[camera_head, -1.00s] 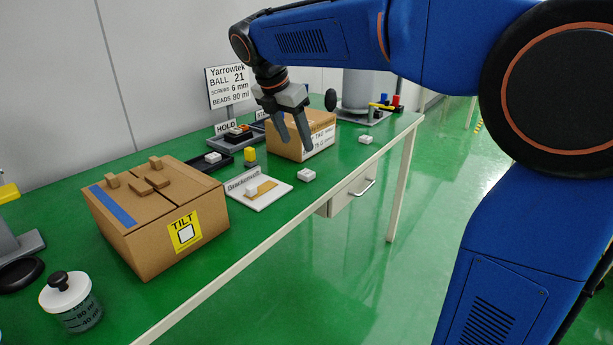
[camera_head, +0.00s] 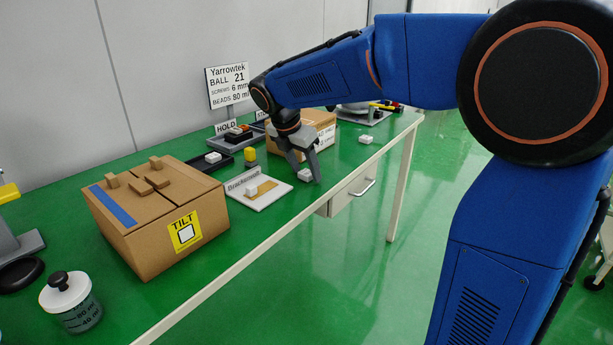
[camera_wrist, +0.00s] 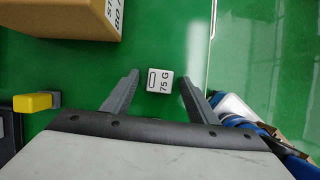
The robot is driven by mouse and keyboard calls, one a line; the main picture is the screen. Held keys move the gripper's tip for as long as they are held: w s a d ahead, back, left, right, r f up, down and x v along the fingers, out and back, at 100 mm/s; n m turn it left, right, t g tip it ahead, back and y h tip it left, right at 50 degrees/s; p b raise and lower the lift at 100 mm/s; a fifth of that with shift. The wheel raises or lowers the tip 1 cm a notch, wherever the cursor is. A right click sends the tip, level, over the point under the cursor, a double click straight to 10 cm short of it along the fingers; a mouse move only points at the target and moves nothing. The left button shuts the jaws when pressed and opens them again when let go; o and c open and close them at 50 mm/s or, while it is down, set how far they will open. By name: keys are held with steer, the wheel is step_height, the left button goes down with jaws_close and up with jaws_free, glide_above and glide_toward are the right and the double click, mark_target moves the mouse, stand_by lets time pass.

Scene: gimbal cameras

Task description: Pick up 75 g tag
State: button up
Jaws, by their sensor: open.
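The 75 g tag is a small white block (camera_wrist: 160,81) marked "75 G" in the wrist view, lying on the green table. In the head view the same white block (camera_head: 304,175) shows partly behind my fingers. My gripper (camera_head: 304,177) is open and points down over it. In the wrist view my gripper (camera_wrist: 158,84) has a finger on each side of the tag, with green table visible between tag and fingers. I cannot tell exactly how high the fingertips are above the table.
A cardboard box (camera_head: 327,133) stands just behind my gripper. A white board (camera_head: 240,201) with a small white block lies to the left, by a yellow block (camera_head: 249,155). Another white block (camera_head: 366,139) lies to the right. The table's front edge is near.

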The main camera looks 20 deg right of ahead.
steer(key=c, duration=1.1)
